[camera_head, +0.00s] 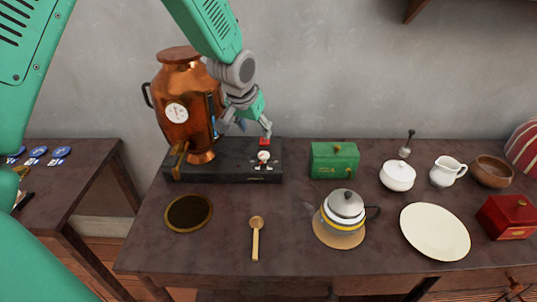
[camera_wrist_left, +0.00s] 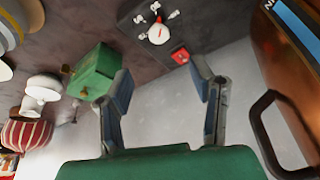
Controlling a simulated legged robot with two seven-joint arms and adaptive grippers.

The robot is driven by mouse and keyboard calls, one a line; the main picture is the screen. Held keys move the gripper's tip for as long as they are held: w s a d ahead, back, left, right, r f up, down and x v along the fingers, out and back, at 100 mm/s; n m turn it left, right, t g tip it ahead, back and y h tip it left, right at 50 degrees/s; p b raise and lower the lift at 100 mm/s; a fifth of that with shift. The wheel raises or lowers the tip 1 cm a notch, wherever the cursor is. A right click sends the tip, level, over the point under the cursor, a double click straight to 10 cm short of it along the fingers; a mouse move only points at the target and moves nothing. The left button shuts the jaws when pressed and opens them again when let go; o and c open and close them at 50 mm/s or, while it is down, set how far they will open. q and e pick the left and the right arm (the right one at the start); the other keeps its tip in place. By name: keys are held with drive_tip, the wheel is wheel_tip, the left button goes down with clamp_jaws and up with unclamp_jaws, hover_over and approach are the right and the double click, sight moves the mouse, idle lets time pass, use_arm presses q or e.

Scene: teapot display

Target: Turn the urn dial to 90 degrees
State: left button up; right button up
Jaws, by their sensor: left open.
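The copper urn (camera_head: 184,105) stands on a black base (camera_head: 220,165) at the back left of the table. A small white dial (camera_head: 263,156) with red on it sits at the right of the base, with marks around it. It also shows at the top of the left wrist view (camera_wrist_left: 158,34). My left gripper (camera_head: 254,126) is open and empty, just above and behind the dial. In the left wrist view its fingers (camera_wrist_left: 163,72) are spread, with the dial beyond their tips, apart from them. My right gripper is not in view.
A red button (camera_head: 265,141) sits behind the dial. A green box (camera_head: 334,160) stands right of the base. A wooden spoon (camera_head: 256,240), a teapot (camera_head: 343,213) and a round dark-centred mat (camera_head: 188,212) lie in front. A white plate (camera_head: 434,231) is at right.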

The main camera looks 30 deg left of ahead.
sight(264, 154)
use_arm(q)
drive_tip(key=b+x, duration=0.1)
drive_tip(key=x, duration=1.1)
drive_tip(key=shift+w+f, duration=0.15)
drive_tip(key=shift+f, duration=0.15)
